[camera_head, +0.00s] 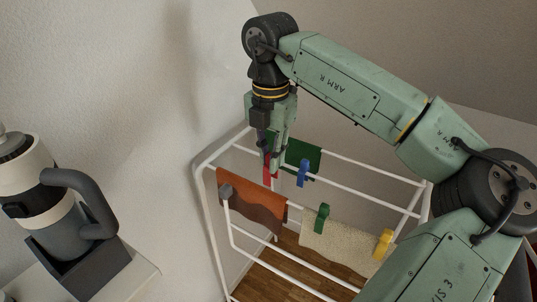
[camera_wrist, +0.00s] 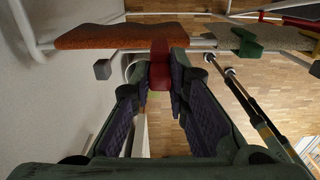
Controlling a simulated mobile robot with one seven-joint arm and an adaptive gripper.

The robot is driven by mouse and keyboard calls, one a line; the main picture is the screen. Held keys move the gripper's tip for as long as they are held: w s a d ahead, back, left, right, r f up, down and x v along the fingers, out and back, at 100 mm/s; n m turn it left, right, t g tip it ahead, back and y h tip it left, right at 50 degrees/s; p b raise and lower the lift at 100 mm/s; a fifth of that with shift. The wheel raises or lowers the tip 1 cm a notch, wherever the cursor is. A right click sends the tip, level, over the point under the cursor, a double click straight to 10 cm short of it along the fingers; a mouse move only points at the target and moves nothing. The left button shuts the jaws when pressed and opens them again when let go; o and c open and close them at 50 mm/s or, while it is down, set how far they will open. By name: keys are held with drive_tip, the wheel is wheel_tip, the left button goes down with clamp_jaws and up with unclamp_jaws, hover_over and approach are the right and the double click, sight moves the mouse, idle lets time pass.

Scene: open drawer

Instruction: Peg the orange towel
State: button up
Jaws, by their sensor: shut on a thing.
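The orange towel (camera_head: 252,204) hangs over a bar at the left of the white drying rack. It also shows across the top left of the wrist view (camera_wrist: 105,36). My gripper (camera_head: 269,160) points down at the towel's upper edge and is shut on a red peg (camera_head: 267,172). In the wrist view the red peg (camera_wrist: 160,66) sits between my fingers, and its far end overlaps the right part of the towel. I cannot tell whether the peg's jaws grip the towel and bar.
A green towel (camera_head: 304,153) with a blue peg (camera_head: 303,173) hangs behind. A beige towel (camera_head: 342,240) with a green peg (camera_head: 321,218) and a yellow peg (camera_head: 383,243) hangs at right. The white rack (camera_head: 207,215) stands near the wall.

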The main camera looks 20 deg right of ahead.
sight(271, 192)
idle(0.4)
drive_tip(key=shift+f+b, duration=3.55)
drive_tip(key=shift+f, duration=0.2)
drive_tip(key=o, duration=0.9)
drive_tip(key=shift+c, duration=0.2)
